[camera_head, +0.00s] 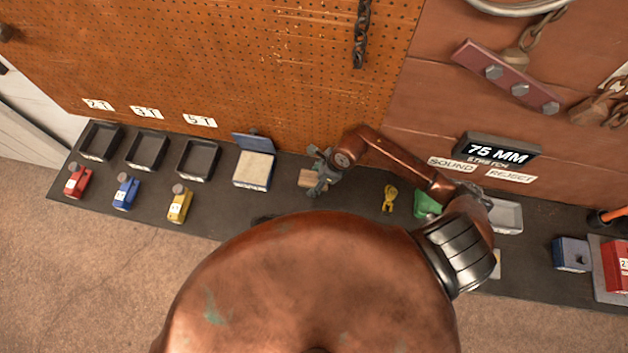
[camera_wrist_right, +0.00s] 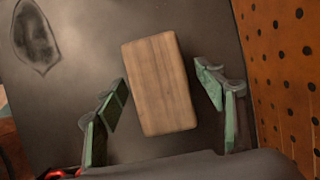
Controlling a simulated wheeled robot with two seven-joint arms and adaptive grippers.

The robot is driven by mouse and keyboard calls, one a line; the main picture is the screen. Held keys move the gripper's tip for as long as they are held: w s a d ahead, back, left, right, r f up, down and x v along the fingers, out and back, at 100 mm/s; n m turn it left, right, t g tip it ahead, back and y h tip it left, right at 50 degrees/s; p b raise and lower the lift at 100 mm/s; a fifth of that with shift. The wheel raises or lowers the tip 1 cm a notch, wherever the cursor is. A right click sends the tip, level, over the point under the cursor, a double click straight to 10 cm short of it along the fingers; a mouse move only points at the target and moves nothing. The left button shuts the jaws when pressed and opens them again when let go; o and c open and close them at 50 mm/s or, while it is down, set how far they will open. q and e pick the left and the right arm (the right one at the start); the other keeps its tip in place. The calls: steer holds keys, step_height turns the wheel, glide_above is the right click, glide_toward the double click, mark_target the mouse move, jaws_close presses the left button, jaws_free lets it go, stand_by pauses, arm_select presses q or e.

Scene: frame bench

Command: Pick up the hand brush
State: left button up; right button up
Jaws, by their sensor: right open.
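A plain wooden block (camera_head: 308,179), which looks like the back of the hand brush, lies on the dark bench near the pegboard. No bristles show. In the right wrist view the wooden block (camera_wrist_right: 160,85) sits between the two green-padded fingers, with a gap on each side. My right gripper (camera_head: 318,176) is over it in the head view and covers its right part. In the right wrist view my right gripper (camera_wrist_right: 162,85) is open and not touching the block. My left gripper is not in view.
A blue hinged box (camera_head: 253,168) stands left of the block. Black trays (camera_head: 147,150) and small coloured blocks (camera_head: 125,193) are farther left. A yellow item (camera_head: 389,198) and a green item (camera_head: 427,206) lie to the right. The pegboard (camera_wrist_right: 280,60) rises close beside the gripper.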

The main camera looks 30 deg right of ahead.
steer(key=shift+f, duration=0.25)
steer(key=shift+c, duration=0.7)
steer(key=c, duration=1.2)
